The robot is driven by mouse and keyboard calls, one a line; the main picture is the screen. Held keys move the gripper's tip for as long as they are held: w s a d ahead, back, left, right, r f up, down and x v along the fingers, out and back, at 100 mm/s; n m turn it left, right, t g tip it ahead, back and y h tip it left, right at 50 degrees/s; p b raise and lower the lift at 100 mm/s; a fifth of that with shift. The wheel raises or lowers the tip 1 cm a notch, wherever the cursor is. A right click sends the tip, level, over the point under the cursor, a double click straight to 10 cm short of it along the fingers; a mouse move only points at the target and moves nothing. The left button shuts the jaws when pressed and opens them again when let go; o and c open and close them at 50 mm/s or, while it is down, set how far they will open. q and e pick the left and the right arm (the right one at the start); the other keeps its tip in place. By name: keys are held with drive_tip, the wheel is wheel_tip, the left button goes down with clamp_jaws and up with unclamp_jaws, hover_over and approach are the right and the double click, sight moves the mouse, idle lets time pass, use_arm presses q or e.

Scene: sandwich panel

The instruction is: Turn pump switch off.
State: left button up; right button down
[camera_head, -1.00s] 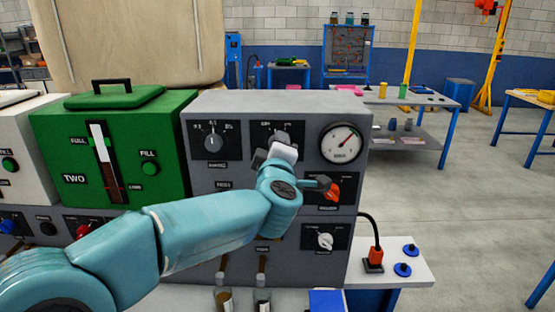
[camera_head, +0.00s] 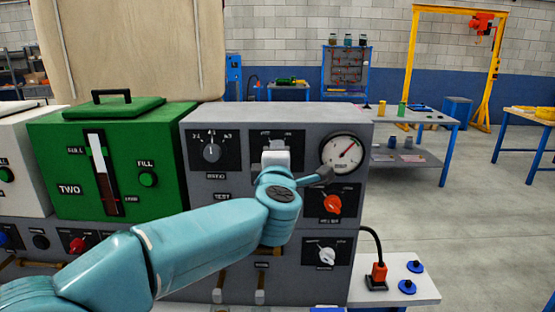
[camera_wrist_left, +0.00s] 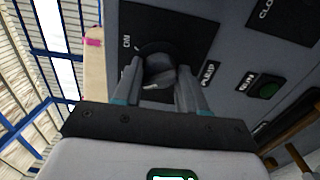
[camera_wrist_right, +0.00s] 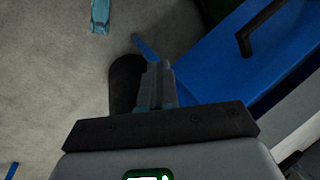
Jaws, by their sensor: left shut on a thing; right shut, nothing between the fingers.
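The pump switch (camera_wrist_left: 160,70) is a dark rotary knob on a black plate, with "ON" and "PUMP" lettering beside it in the left wrist view. My left gripper (camera_wrist_left: 159,82) is shut on this knob, one finger on each side. In the head view my left gripper (camera_head: 275,155) is at the upper middle plate (camera_head: 263,136) of the grey control panel (camera_head: 230,187) and hides the knob. My right gripper (camera_wrist_right: 160,72) is shut and empty in the right wrist view, away from the panel; it is not seen in the head view.
Near my left gripper are a round gauge (camera_head: 342,153), a red knob (camera_head: 333,204), a white knob (camera_head: 326,256) and a grey knob (camera_head: 211,152). A green tank (camera_head: 62,150) stands left. A blue surface (camera_wrist_right: 235,70) lies beside my right gripper.

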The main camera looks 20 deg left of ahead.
use_arm(q)
drive_tip(key=o, duration=1)
drive_tip(key=shift+o, duration=0.2)
drive_tip(key=b+v, duration=0.3)
drive_tip(key=v, duration=1.3)
drive_tip(key=shift+s, duration=0.15)
drive_tip(key=shift+d, duration=0.1)
